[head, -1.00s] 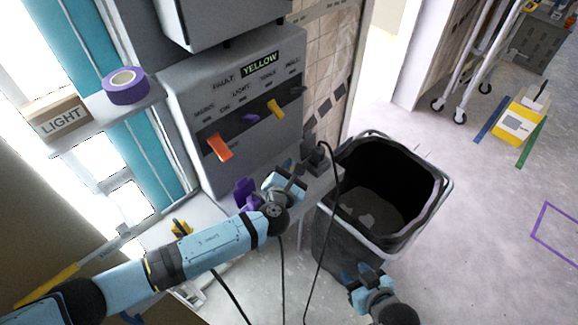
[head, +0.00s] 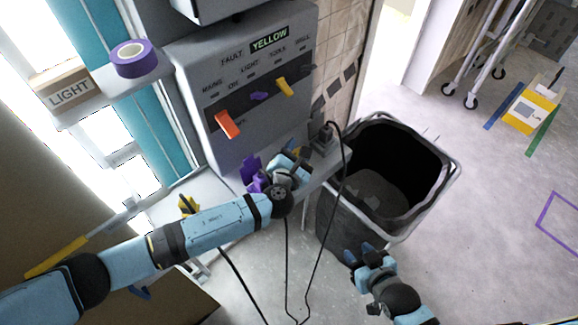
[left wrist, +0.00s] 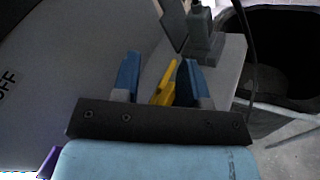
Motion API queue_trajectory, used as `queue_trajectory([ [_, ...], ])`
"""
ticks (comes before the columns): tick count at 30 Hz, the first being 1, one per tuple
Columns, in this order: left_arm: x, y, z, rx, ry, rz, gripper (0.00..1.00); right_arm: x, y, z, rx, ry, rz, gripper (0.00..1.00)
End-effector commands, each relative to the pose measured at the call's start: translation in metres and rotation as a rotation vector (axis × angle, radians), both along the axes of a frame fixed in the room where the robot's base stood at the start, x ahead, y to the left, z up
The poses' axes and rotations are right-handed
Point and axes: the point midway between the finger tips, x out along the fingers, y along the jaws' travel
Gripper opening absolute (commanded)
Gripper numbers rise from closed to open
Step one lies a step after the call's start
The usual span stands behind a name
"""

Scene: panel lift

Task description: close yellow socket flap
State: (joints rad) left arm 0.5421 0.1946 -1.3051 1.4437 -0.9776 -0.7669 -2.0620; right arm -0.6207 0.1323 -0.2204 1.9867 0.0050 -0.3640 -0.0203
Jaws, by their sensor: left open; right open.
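The yellow flap (left wrist: 165,84) stands tilted up between the two blue fingers of my left gripper (left wrist: 159,80) in the left wrist view. The fingers are apart, and I cannot tell whether either touches the flap. In the head view my left gripper (head: 292,160) is over the socket ledge (head: 331,165) below the panel and hides most of the flap. A purple flap (head: 252,173) stands raised just left of this gripper. My right gripper (head: 364,255) is open and empty in front of the black bin.
The grey panel (head: 245,90) with orange, purple and yellow levers and a YELLOW display rises behind the ledge. A dark plug (head: 326,138) with a black cable stands right of my left gripper. The open black bin (head: 340,225) is at the right.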

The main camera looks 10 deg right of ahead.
Motion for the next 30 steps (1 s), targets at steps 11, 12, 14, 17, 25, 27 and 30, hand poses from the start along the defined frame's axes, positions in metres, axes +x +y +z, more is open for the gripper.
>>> queue_trajectory([
  [11, -0.076, 0.034, 0.006, -0.001, 0.003, 0.002, 0.4, -0.001, 0.001, -0.008, 0.001, 0.002, 0.001, 0.43],
  [12, -0.083, 0.037, 0.007, -0.001, 0.003, 0.002, 0.4, -0.001, 0.001, -0.009, 0.002, 0.004, 0.001, 0.43],
  [14, -0.092, 0.041, 0.009, 0.0, 0.001, 0.002, 0.4, -0.001, 0.001, -0.01, 0.002, 0.004, 0.001, 0.43],
  [17, -0.104, 0.046, 0.011, 0.001, 0.001, 0.003, 0.4, -0.001, 0.001, -0.011, 0.003, 0.005, 0.002, 0.43],
  [25, -0.114, 0.051, 0.013, 0.0, 0.0, 0.004, 0.4, -0.001, 0.002, -0.011, 0.003, 0.003, 0.004, 0.43],
  [27, -0.114, 0.05, 0.013, 0.0, 0.0, 0.004, 0.4, 0.0, 0.002, -0.01, 0.003, 0.003, 0.004, 0.43],
  [30, -0.114, 0.05, 0.013, 0.001, 0.0, 0.003, 0.4, 0.0, 0.002, -0.01, 0.003, 0.002, 0.004, 0.43],
])
